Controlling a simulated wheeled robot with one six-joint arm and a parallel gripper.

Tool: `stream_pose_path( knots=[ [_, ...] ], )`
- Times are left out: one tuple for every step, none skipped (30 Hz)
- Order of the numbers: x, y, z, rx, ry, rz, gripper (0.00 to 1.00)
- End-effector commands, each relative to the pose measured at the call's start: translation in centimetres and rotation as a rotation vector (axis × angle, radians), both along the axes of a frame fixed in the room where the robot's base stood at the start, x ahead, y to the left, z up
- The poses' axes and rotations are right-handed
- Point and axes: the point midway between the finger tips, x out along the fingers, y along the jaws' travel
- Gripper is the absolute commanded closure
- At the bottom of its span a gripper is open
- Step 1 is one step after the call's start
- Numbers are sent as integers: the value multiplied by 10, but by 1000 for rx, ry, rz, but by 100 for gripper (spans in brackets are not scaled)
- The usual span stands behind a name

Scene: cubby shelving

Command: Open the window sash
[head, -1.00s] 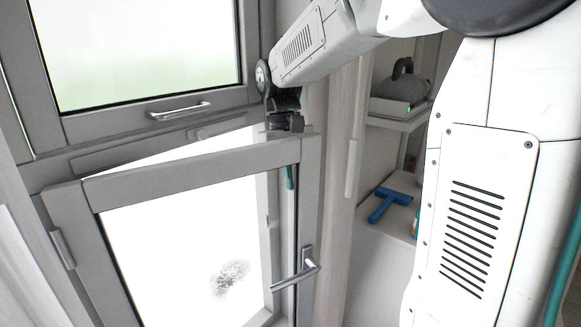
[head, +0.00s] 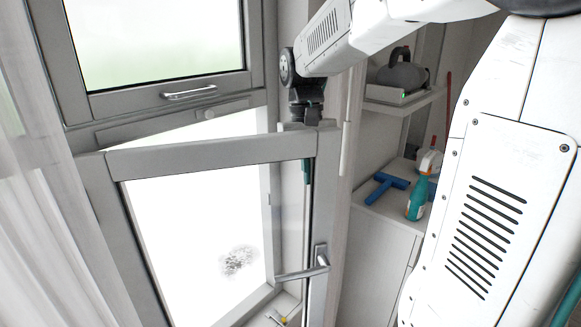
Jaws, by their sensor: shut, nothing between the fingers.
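The grey-framed window sash (head: 215,155) stands swung inward at an angle, hinged on its left side, with a gap between its top edge and the fixed frame (head: 185,118). Its silver lever handle (head: 321,258) is on the right stile, with the grip pointing left. A dark smudge shows through the sash opening. My gripper (head: 305,118) is at the top right corner of the sash, just behind its upper edge. It is shut and empty. Its fingertips are largely hidden by the frame, so I cannot tell whether they touch it.
A sheer curtain (head: 50,220) hangs at left. To the right, a wall shelf holds a grey appliance (head: 402,72); below it, a cabinet top holds a blue squeegee (head: 382,187) and a teal spray bottle (head: 417,197).

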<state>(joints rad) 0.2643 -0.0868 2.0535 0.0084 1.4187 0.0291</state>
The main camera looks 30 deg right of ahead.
Motion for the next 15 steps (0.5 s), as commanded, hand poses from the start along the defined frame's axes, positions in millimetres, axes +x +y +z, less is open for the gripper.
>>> stream_pose_path(
  knots=[
    [-11,-5,0,0,0,-45,100],
    [-17,-6,1,0,-1,-66,100],
    [-25,-5,0,-1,0,-94,100],
    [-31,-4,1,-1,-1,-110,100],
    [-37,-3,1,-1,0,-127,100],
    [-45,-1,1,-1,-1,-147,100],
    [-51,2,1,-2,0,-163,100],
    [-57,4,1,-1,-1,-179,100],
    [-65,8,1,-1,-1,-201,100],
    [-71,11,1,-1,-2,-215,100],
    [-76,13,1,-1,-1,-230,100],
    [-83,16,0,-1,-1,-247,100],
    [-87,19,1,-1,-2,-259,100],
    [-91,20,0,-1,0,-270,100],
    [-95,22,0,-1,-1,-280,100]
  ],
)
